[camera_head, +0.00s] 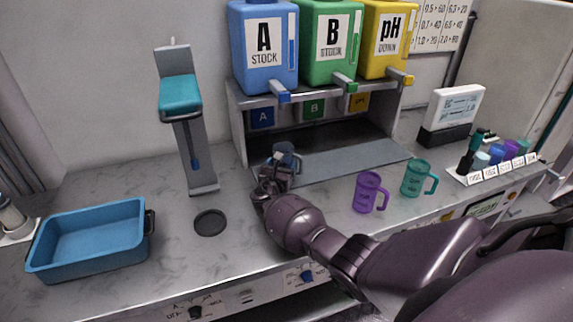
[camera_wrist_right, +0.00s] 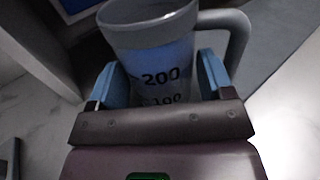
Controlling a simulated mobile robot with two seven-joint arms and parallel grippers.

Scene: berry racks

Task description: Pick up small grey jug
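The small grey jug (camera_wrist_right: 150,45) stands upright in the right wrist view, with a bluish band, dark marks "200" and "100" and a handle on the right. In the head view the jug (camera_head: 287,155) is at the front of the dispenser stand, partly hidden by my right gripper. My right gripper (camera_head: 272,178) is right at the jug. In the right wrist view its two blue finger pads (camera_wrist_right: 162,80) flank the jug's body, with no clear gap on either side. Whether they press on it is unclear. The jug's base is hidden. My left gripper is not in view.
A purple mug (camera_head: 367,193) and a teal mug (camera_head: 415,178) stand right of my gripper. A dark disc (camera_head: 210,222), a blue tray (camera_head: 88,266) and a grey stand with a teal top (camera_head: 180,97) are left. The dispenser stand (camera_head: 238,115) rises behind the jug.

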